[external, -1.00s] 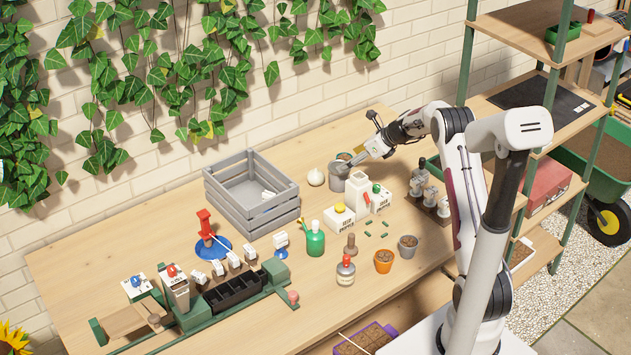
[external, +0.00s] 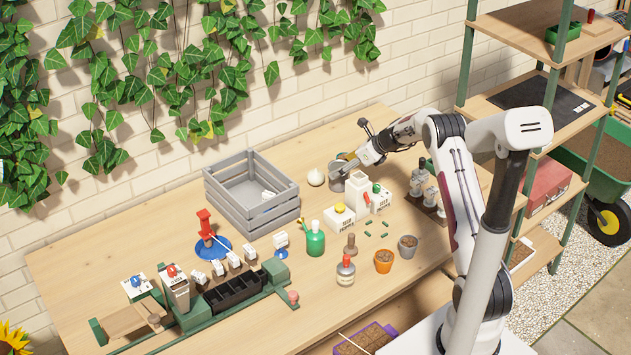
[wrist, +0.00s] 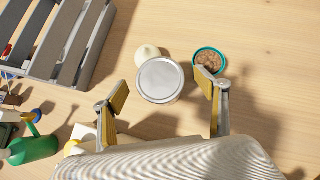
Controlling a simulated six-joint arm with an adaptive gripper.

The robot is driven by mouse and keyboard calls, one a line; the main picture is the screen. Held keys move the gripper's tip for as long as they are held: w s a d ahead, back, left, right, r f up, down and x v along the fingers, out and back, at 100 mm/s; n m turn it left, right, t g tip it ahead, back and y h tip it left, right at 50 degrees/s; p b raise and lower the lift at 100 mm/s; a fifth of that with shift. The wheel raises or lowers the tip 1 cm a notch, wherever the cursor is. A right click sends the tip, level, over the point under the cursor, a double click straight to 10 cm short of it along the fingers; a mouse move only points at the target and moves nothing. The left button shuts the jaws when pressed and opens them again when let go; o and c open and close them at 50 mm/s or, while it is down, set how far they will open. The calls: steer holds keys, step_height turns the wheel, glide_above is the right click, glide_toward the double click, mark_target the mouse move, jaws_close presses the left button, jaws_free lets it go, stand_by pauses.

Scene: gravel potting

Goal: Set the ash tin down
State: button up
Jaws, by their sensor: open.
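The ash tin, a grey round tin (external: 337,182), stands upright on the bench near the back. In the wrist view its pale lid (wrist: 160,78) faces up. My gripper (external: 348,167) is tilted down at the tin from the right. In the wrist view my gripper (wrist: 162,92) is open, with one yellow-padded finger on each side of the tin and gaps visible between pads and tin. The fingers partly cover the tin in the external view.
A white bulb-shaped thing (wrist: 147,53) and a teal pot of brown grains (wrist: 210,61) stand close behind the tin. A grey slatted crate (external: 250,195) is to the left. White seed boxes (external: 339,217) stand in front. Bare bench lies behind the crate.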

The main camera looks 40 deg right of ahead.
steer(key=shift+x, duration=1.05)
steer(key=c, duration=1.6)
steer(key=shift+r, duration=0.1)
steer(key=shift+r, duration=5)
